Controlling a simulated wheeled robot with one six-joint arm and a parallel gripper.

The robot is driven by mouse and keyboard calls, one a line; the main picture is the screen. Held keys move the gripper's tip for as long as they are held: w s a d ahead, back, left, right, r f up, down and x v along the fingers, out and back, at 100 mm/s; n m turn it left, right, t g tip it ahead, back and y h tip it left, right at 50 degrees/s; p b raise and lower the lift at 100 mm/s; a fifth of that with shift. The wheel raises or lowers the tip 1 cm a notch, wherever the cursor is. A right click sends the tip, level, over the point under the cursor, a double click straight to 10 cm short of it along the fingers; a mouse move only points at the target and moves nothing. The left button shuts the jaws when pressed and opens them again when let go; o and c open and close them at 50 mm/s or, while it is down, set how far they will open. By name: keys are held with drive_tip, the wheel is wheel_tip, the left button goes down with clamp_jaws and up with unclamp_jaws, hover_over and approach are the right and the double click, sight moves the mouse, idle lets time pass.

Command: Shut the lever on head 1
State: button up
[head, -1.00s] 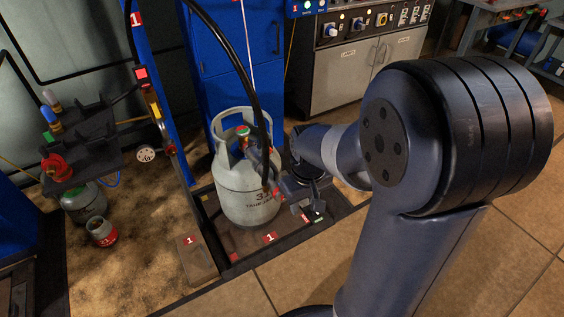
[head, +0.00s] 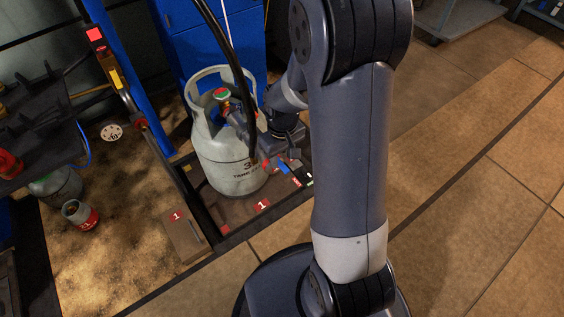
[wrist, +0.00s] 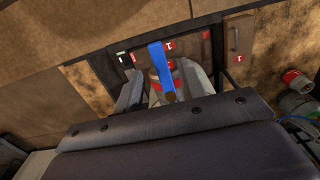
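The grey gas cylinder (head: 228,160) stands upright on the low platform marked 1, a red and green fitting (head: 222,95) at its valve. A black hose (head: 247,105) hangs down in front of it. My gripper (head: 274,158) is at the cylinder's right side in the head view; its fingers are small and partly hidden there. In the wrist view a blue lever (wrist: 161,66) lies between the two grey fingers of my gripper (wrist: 164,88). The fingers look apart, with gaps beside the lever. Whether either touches it I cannot tell. The joint of the lever with the head is not clear.
A dark rack (head: 40,120) stands at the left, with a small red and grey canister (head: 80,215) on the floor near it. A blue cabinet (head: 205,50) is behind the cylinder. The tiled floor (head: 470,190) at the right is clear.

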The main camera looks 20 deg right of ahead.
drive_tip(key=shift+f, duration=1.2)
drive_tip(key=shift+c, duration=0.6)
clamp_jaws()
